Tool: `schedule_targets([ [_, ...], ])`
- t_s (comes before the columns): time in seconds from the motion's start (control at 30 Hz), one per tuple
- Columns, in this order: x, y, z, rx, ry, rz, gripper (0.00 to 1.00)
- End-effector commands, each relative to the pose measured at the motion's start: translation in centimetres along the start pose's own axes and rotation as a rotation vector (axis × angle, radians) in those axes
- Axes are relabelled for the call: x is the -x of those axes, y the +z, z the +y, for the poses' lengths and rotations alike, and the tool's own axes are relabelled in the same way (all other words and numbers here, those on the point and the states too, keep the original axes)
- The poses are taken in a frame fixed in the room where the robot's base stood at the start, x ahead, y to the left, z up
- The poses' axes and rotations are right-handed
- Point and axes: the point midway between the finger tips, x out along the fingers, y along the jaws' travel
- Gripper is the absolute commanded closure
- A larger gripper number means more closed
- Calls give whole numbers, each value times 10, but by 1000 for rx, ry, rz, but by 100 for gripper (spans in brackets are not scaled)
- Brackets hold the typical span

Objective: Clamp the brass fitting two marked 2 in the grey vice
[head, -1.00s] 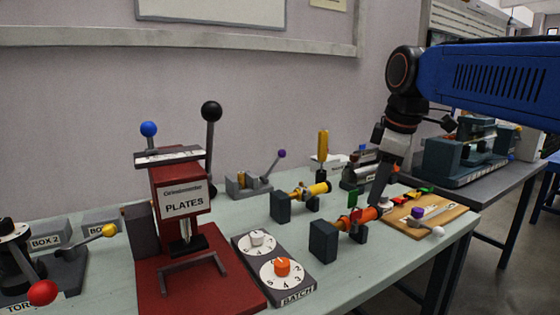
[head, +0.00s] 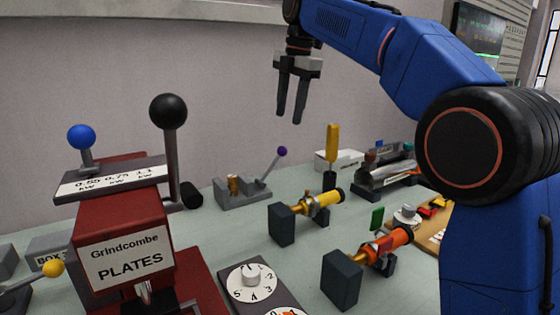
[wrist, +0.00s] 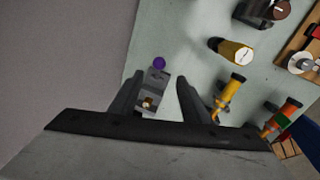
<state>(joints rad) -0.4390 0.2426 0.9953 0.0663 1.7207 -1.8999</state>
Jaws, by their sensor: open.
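The grey vice (head: 246,194) stands on the bench near the wall, with its purple-knobbed lever (head: 270,166) tilted up to the right. A small brass fitting (head: 234,184) stands upright at the vice's jaws; its number cannot be read. Whether the jaws press on it cannot be told. My gripper (head: 290,118) is open and empty, pointing down, high above the bench and above the vice's right side in the head view. In the wrist view the vice (wrist: 158,77) and the brass fitting (wrist: 148,102) show between my two spread fingers.
The red press (head: 120,220) with a black-knobbed lever stands at left. A dial panel (head: 250,290) is in front. The wall is close behind.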

Motion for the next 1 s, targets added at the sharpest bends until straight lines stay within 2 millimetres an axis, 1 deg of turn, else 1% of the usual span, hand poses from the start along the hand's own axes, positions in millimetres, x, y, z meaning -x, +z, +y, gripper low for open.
schedule_targets([
  [0.17,-10,-1,1,9,-3,2,57],
  [0.27,-23,-1,1,8,-3,2,57],
  [0.8,-119,-1,0,7,-3,2,57],
  [1.0,-150,-1,1,7,-3,1,57],
])
